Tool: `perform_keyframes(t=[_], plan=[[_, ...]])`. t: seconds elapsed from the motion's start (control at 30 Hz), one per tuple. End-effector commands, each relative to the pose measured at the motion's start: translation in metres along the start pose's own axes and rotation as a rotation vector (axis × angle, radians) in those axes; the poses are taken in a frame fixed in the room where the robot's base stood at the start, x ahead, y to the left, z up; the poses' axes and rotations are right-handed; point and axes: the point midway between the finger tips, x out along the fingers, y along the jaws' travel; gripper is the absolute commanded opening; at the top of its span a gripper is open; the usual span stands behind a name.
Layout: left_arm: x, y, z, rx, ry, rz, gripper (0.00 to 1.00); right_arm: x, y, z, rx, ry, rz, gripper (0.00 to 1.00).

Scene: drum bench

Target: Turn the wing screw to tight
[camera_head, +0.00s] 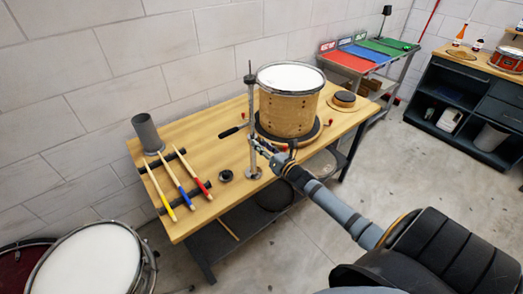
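A thin upright metal stand (251,118) rises from a round base (254,174) at the front edge of the wooden bench (215,147). My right gripper (262,147) is at the stand's lower half, close against or just beside the rod; I cannot tell if it touches. Its fingers are small and dark here, so whether they are open or shut does not show. I cannot make out the wing screw; it may be hidden by the gripper or too small to see. My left gripper is not in view.
A wooden drum (289,102) stands right behind the stand on a dark round base. Drumsticks (178,183) lie on a rack at the left, near a grey cup (147,133). A small black round piece (225,176) lies left of the stand's base. A brown round item (345,99) is at right.

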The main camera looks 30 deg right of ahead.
Motion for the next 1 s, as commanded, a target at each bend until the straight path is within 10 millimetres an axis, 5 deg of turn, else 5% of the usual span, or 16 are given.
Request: perform_keyframes(t=[0.33,0.6,1.0], plan=[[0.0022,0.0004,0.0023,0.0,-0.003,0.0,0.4,0.0045,0.0,0.0008,0.001,-0.001,-0.002,0.33],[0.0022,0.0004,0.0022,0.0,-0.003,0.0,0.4,0.0043,-0.0001,0.0006,0.0,0.0,-0.001,0.0],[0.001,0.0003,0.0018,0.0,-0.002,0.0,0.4,0.0041,-0.0003,0.0007,0.026,0.0,-0.002,0.0]])
